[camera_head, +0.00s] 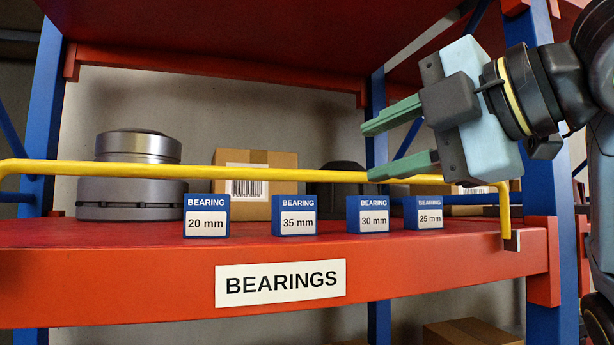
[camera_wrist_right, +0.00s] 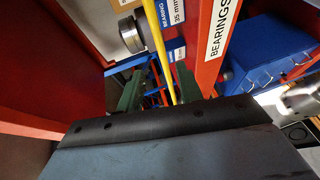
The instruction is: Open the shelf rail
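The yellow shelf rail (camera_head: 300,173) runs across the front of the red shelf, above the shelf board, and bends down to the board's front at the right end. My right gripper (camera_head: 368,152) is open at the right part of the rail, with its lower green finger overlapping the rail in the head view and the upper finger above it. In the right wrist view the rail (camera_wrist_right: 158,40) passes between the two green fingers, without visible grip; I cannot tell how deep it sits between them. My left gripper is not in view.
Several blue bearing boxes, including the 20 mm box (camera_head: 206,216) and 35 mm box (camera_head: 294,215), stand behind the rail. A metal rotor (camera_head: 130,190) and a carton (camera_head: 255,180) stand further back. A blue upright (camera_head: 540,120) is at the right.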

